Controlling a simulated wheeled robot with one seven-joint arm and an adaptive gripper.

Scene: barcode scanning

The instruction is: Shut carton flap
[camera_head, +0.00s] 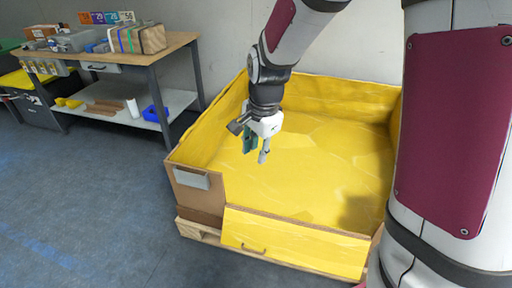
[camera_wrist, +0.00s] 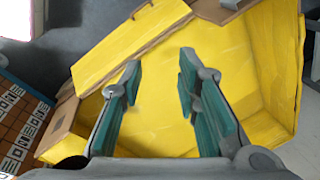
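The large carton (camera_head: 194,192) stands on a wooden pallet, lined in yellow and empty as far as I can see. Its front flap (camera_head: 295,240) is folded down outward, with a small handle on its yellow face; it also shows in the wrist view (camera_wrist: 130,45) at the upper left. My gripper (camera_head: 257,152) hangs over the carton's left inner part, behind the flap and apart from it. In the wrist view its two teal-padded fingers (camera_wrist: 160,105) are spread apart with nothing between them.
A workbench (camera_head: 130,62) with boxes on top and a lower shelf stands at the back left. The wooden pallet (camera_head: 200,233) sticks out below the carton. The grey floor (camera_head: 90,200) to the left is clear. A patterned brown-and-white panel (camera_wrist: 22,120) shows at the wrist view's left.

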